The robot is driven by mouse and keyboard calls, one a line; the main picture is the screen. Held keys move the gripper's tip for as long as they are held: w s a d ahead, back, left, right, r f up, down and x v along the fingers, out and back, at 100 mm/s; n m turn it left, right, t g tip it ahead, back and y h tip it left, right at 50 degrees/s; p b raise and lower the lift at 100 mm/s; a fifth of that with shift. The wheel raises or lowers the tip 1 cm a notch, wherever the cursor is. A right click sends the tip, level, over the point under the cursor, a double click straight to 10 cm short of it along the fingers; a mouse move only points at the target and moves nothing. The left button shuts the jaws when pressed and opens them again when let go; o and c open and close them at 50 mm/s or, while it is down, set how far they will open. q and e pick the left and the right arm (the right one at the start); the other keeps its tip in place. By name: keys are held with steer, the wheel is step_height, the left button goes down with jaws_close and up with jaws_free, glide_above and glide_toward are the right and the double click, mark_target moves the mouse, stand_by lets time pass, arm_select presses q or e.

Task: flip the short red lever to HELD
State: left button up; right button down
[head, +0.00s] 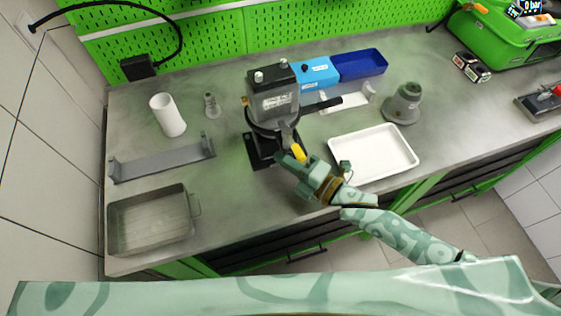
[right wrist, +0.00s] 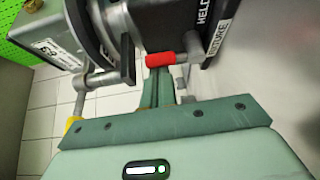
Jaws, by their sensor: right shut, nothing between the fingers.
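The short red lever (right wrist: 160,59) shows in the right wrist view on the dark body of the test device (head: 272,100). Its red grip lies sideways beside a label reading HELD (right wrist: 203,12) and a second label, partly readable. My right gripper (right wrist: 158,82) is shut and empty. Its fingertips are close to the red grip; I cannot tell whether they touch it. In the head view the right gripper (head: 284,160) is at the front of the device's base, and the red lever is hidden there. My left gripper is not in view.
A yellow-tipped grey lever (head: 298,151) is right beside my right gripper. A white tray (head: 372,152) lies to the right. A metal pan (head: 150,222), a grey rack (head: 162,160) and a white cylinder (head: 168,115) stand left. The bench is clear between the pan and device.

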steer(key=shift+w+d, duration=0.15)
steer(key=shift+d, duration=0.4)
steer(key=shift+w+d+f, duration=0.15)
steer(key=shift+d+f, duration=0.15)
steer(key=shift+d, duration=0.25)
steer(key=shift+d+f, duration=0.15)
steer(key=shift+d, duration=0.05)
